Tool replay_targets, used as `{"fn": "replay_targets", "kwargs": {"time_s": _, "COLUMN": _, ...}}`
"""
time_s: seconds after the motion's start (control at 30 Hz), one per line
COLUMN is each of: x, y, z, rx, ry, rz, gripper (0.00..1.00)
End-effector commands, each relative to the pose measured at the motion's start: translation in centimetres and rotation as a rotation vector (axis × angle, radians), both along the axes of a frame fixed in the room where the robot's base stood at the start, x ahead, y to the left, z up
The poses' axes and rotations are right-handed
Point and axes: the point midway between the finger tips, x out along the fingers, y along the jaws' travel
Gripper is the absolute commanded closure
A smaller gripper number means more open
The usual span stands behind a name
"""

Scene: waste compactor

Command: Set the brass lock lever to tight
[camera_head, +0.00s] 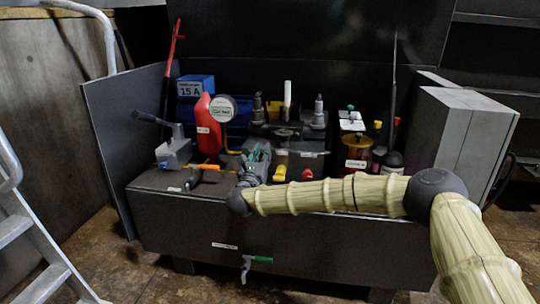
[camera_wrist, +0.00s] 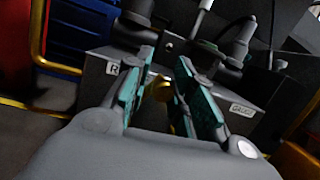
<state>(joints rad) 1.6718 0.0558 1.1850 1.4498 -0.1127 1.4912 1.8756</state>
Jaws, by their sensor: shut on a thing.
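My gripper (camera_head: 257,152), with teal finger pads, is over the front middle of the dark machine bench. In the wrist view, my gripper's fingers (camera_wrist: 168,75) stand on both sides of a small brass-yellow part (camera_wrist: 178,112), which looks like the lock lever. The gripper is shut on it. The fingers cover much of this part, so its angle and setting cannot be read. In the head view I cannot make out the lever apart from the gripper.
A grey lever unit (camera_head: 174,152) and an orange-handled valve (camera_head: 206,167) are left of my gripper. A red bottle (camera_head: 208,128) and round gauge (camera_head: 223,109) stand behind. Yellow (camera_head: 280,172) and red (camera_head: 307,174) knobs are close on the right. A green-handled tap (camera_head: 262,259) is below.

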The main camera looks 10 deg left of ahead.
Motion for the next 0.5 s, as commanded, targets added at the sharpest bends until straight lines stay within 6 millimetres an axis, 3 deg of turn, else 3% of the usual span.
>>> {"fn": "replay_targets", "kwargs": {"time_s": 0.3, "x": -0.18, "y": 0.11, "z": -0.66, "rx": -0.003, "ry": 0.008, "rz": 0.004, "gripper": 1.00}}
{"fn": "replay_targets", "kwargs": {"time_s": 0.33, "x": -0.18, "y": 0.10, "z": -0.67, "rx": -0.003, "ry": 0.009, "rz": 0.004, "gripper": 0.71}}
{"fn": "replay_targets", "kwargs": {"time_s": 0.4, "x": -0.17, "y": 0.07, "z": -0.64, "rx": -0.003, "ry": 0.008, "rz": 0.003, "gripper": 0.60}}
{"fn": "replay_targets", "kwargs": {"time_s": 0.5, "x": -0.11, "y": -0.04, "z": -0.47, "rx": -0.002, "ry": 0.005, "rz": 0.002, "gripper": 0.60}}
